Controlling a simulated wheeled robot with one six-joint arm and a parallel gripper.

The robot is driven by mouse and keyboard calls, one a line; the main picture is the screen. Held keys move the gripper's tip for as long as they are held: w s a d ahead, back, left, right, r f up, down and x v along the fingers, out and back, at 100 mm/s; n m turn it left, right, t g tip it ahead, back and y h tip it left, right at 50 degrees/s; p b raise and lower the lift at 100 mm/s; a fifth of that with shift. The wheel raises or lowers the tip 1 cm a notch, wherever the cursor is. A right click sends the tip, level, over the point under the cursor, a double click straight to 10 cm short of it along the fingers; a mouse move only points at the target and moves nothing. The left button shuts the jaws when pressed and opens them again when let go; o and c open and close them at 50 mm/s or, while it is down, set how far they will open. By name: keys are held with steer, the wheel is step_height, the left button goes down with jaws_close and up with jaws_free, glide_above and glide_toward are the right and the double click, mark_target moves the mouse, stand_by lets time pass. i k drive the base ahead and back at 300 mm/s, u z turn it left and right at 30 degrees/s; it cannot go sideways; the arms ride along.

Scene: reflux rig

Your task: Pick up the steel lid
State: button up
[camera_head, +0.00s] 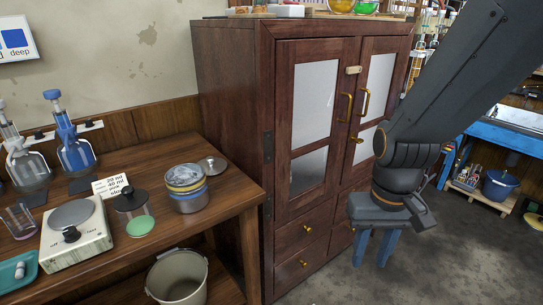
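The steel lid (213,165) is a small round grey disc with a knob. It lies on the wooden table (240,188) near the back right, just behind and to the right of a steel pot (187,190) with yellow and blue bands. My gripper (374,262) hangs at the right, in front of the cabinet, far from the lid. Its two blue fingers point down and stand apart, with nothing seen between them.
A dark wooden cabinet (232,100) with glass doors stands between the table and my arm. A hot plate (75,240), a dark-lidded jar (132,210), a card (110,185) and flasks crowd the table's left. A bucket (178,278) stands below its front edge.

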mark_target(212, 165)
steer(key=z, duration=2.35)
steer(key=k, duration=1.9)
steer(key=u, duration=1.6)
steer(key=i, duration=0.85)
